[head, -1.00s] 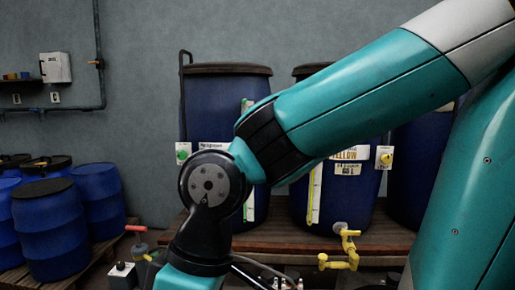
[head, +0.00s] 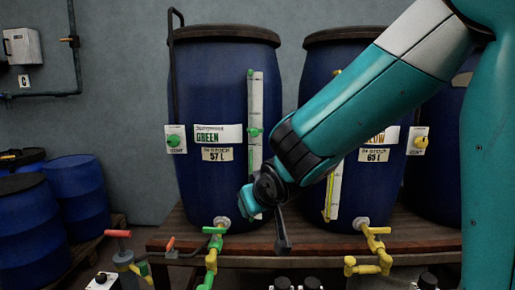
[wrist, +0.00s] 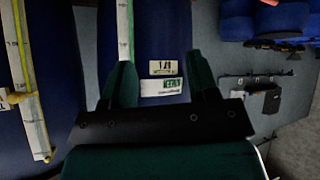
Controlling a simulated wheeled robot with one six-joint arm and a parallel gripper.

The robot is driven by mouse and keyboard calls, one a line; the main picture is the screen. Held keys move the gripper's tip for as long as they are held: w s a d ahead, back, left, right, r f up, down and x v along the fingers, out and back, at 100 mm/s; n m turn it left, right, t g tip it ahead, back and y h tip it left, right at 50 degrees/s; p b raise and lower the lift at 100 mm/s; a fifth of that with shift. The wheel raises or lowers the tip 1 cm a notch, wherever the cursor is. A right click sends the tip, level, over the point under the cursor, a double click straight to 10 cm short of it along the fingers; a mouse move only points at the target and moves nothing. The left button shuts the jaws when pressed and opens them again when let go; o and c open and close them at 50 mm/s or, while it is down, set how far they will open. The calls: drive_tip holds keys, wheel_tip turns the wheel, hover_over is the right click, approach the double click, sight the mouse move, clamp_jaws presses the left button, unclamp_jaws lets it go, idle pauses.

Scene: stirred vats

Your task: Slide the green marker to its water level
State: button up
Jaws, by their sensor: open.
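The green vat (head: 222,95) is a blue drum with a GREEN label (head: 218,134) and a 57 L plate. A pale upright gauge strip (head: 256,95) runs down its right side. The green marker (head: 254,132) sits on the strip at about label height. The water level in the strip is too small to read; its lower end is partly behind my arm. In the wrist view, my gripper (wrist: 163,75) is open and empty, pointing toward the drum. The gauge strip (wrist: 125,25) passes behind its left finger, and the upside-down labels show between the fingers. The marker is not clear there.
A yellow-labelled vat (head: 325,75) stands to the right with its own gauge strip (head: 333,190), partly behind my arm. Green (head: 215,240) and yellow (head: 375,240) taps stick out in front below. A wooden bench (head: 300,240) carries the vats. Blue drums stand at left.

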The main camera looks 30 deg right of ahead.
drive_tip(key=w+d+t+h+b, duration=0.3)
drive_tip(key=w+d+t+h, duration=0.25)
drive_tip(key=d, duration=0.35)
drive_tip(key=n+t+y+b, duration=0.1)
drive_tip(key=n+t+b, duration=0.1)
drive_tip(key=n+t, duration=0.35)
approach(256, 133)
drive_tip(key=shift+n, duration=0.35)
drive_tip(key=p+x, duration=1)
drive_tip(key=p, duration=0.7)
drive_tip(key=shift+w, duration=0.1)
drive_tip(key=shift+w+d+f+p, duration=0.1)
drive_tip(key=shift+w+p, duration=0.25)
drive_tip(key=shift+w, duration=0.05)
